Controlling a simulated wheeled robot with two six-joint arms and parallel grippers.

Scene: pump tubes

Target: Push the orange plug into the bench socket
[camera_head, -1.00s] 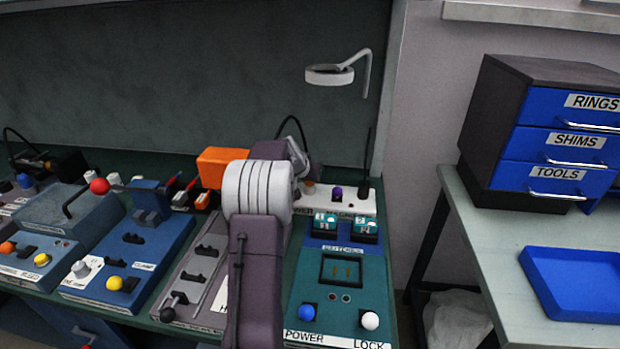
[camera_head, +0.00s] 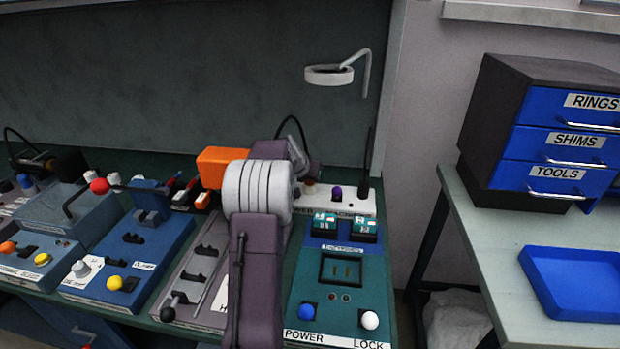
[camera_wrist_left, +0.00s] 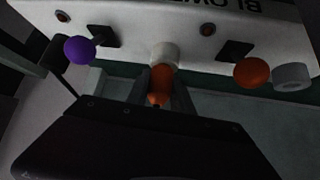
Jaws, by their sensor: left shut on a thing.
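The orange plug (camera_wrist_left: 159,84) shows in the left wrist view between the dark fingers of my left gripper (camera_wrist_left: 162,80), which is shut on it. The plug's far end meets a round white socket (camera_wrist_left: 165,54) on the edge of a white panel (camera_wrist_left: 130,22). They look in line and touching, but I cannot tell how deep the plug sits. In the head view my own arm hides the plug, the socket and the gripper's fingers. The white panel (camera_head: 353,206) shows there to the right of the arm. My right gripper is not in view.
A purple knob (camera_wrist_left: 79,49) and an orange knob (camera_wrist_left: 252,71) flank the socket. A teal box (camera_head: 300,283) with POWER and LOCK buttons stands right of my arm. An orange block (camera_head: 222,166) is behind-left. Blue control boxes (camera_head: 165,235) crowd the left.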

